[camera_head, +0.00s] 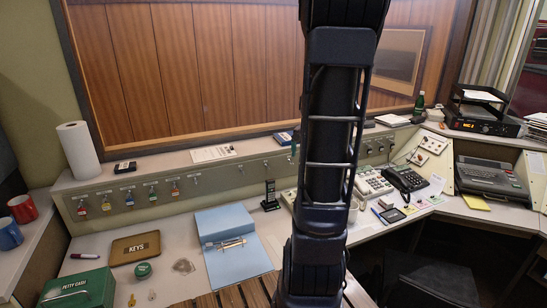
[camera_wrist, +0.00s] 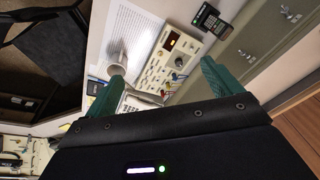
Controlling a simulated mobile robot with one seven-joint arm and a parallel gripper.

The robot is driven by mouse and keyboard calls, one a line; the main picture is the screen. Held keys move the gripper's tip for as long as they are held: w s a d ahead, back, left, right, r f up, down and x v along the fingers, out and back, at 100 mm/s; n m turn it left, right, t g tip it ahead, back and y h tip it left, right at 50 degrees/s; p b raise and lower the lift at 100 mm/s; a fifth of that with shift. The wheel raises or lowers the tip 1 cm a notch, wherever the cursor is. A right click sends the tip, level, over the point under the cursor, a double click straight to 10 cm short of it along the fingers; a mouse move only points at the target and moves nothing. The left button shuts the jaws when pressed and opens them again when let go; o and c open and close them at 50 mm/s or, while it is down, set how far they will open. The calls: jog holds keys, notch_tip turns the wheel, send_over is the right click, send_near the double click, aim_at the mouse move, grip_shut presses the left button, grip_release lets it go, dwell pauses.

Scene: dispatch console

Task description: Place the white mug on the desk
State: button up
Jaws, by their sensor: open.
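In the wrist view, a pale cylinder that looks like the white mug (camera_wrist: 117,62) stands on the desk beside a printed sheet, close to the tip of one finger. My gripper (camera_wrist: 160,70) is open, its two green fingers spread wide with nothing held between them. The mug is nearer the left finger in the picture, and I cannot tell if they touch.
A red mug (camera_head: 22,209) and a blue mug (camera_head: 9,234) stand at the far left. A blue folder (camera_head: 235,262), a keys tray (camera_head: 135,248) and a green cash box (camera_head: 79,291) occupy the left desk. Telephones (camera_head: 405,180) stand right of my arm. A control panel (camera_wrist: 172,63) lies between my fingers in view.

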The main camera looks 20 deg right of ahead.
jog(key=s+a+r+n+t, duration=0.1)
jog(key=s+a+r+n, duration=0.4)
jog(key=a, duration=0.5)
jog(key=s+a+r+n+t, duration=0.1)
jog(key=s+a+r+n, duration=0.4)
jog(key=s+a, duration=0.5)
jog(key=shift+s+a+t+y, duration=0.2)
jog(key=shift+a+t+y, duration=0.1)
jog(key=shift+t, duration=0.1)
